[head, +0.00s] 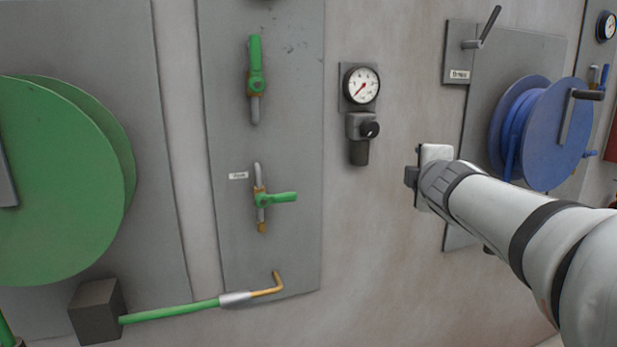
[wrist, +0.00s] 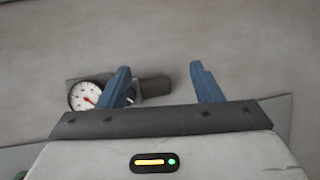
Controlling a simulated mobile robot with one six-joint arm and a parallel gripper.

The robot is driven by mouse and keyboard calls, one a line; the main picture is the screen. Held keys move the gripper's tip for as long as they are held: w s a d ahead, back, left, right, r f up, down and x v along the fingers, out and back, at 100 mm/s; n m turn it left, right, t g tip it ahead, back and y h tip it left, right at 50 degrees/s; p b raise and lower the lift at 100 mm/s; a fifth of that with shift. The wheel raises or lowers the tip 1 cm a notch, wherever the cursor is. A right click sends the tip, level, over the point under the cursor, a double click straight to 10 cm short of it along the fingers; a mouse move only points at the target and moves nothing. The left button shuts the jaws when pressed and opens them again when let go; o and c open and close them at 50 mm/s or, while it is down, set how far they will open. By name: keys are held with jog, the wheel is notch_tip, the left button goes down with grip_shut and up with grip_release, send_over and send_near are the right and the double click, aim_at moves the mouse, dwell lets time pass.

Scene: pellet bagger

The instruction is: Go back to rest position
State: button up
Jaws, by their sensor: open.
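My arm reaches in from the right in the head view, and my gripper (head: 411,178) points at the wall, right of and below a round gauge (head: 361,85). In the wrist view my gripper (wrist: 165,85) has two blue fingers spread apart with nothing between them. The gauge also shows in the wrist view (wrist: 85,96), left of the left finger. The dark regulator below the gauge (head: 360,126) is partly hidden behind that finger in the wrist view. How far the fingertips are from the wall I cannot tell.
A grey panel carries an upper green-handled valve (head: 256,65) and a lower one (head: 275,198) with its handle sideways. A green hose reel (head: 60,190) is at left, with a green hose (head: 170,312) below. A blue hose reel (head: 545,135) and a lever (head: 486,30) are at right, near my arm.

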jog(key=s+a+f+m+g+y+p, duration=0.1)
jog(key=s+a+f+m+g, duration=0.1)
jog(key=s+f+m+g, duration=0.2)
jog(key=s+a+f+m+g+p, duration=0.2)
jog(key=s+f+m, duration=0.4)
jog(key=s+f, duration=0.4)
jog(key=s+a+f+m+g+y+p, duration=0.1)
jog(key=s+a+f+m+g, duration=0.3)
jog(key=s, duration=0.7)
notch_tip(320, 180, down, 4)
jog(key=m+g+p, duration=0.1)
jog(key=m+g, duration=0.1)
jog(key=g, duration=0.1)
jog(key=shift+s+a+r+y, duration=0.15)
jog(key=shift+s+a+y, duration=0.1)
jog(key=shift+y, duration=0.05)
